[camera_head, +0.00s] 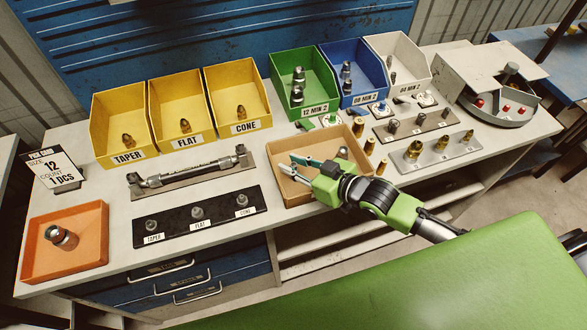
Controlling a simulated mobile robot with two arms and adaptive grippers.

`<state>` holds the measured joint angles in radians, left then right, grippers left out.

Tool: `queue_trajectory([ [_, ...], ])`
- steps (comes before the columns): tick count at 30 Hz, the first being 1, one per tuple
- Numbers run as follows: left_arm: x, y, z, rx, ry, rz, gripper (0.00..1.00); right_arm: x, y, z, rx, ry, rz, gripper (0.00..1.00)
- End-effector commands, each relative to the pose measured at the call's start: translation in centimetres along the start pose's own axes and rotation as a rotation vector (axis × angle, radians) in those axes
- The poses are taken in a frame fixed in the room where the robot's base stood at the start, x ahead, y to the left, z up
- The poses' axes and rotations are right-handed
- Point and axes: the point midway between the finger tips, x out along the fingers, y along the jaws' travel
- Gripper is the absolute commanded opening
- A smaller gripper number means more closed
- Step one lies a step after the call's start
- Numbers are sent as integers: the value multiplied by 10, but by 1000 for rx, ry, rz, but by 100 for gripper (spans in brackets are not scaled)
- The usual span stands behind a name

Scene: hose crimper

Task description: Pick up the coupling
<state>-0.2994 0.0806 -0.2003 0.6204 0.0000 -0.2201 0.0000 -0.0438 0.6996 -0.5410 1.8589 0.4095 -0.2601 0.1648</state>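The task's coupling cannot be singled out; several metal fittings are in view. One silver fitting (61,237) lies in the orange tray (92,219) at the left front. Dark fittings stand in the green bin (302,62), blue bin (353,55) and white bin (398,45). Brass pieces sit in the yellow bins (118,101). My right gripper (288,163) reaches in from the right over the cardboard box (325,189). Its fingers are apart, and nothing shows between them. The gripper hides part of the box's inside. My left gripper is not in view.
A hose assembly (188,173) lies on a holder behind the black labelled plate (200,213). Brass fittings (414,149) stand on a grey plate right of the box. A crimper-like machine (497,88) is at the far right. A size 12, count 1 sign (53,167) stands left.

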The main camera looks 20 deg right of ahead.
Motion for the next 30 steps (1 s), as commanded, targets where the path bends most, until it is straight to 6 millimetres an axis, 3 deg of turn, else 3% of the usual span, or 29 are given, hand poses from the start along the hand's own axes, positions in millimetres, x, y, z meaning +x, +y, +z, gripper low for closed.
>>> queue_trajectory([
  [4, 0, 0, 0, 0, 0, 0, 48, 0, 0, 0, 0, 0, 0, 22],
  [6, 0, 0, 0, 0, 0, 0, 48, 0, 0, 0, 0, 1, 0, 3],
  [7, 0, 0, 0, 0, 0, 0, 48, 0, 0, 0, 0, 0, 0, 0],
  [23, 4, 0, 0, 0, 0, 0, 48, -3, 0, -7, -1, 3, -1, 0],
  [28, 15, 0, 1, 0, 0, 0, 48, -11, 0, -27, -3, 6, -1, 0],
  [30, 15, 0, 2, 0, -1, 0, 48, -26, -7, -36, -1, 3, -3, 0],
])
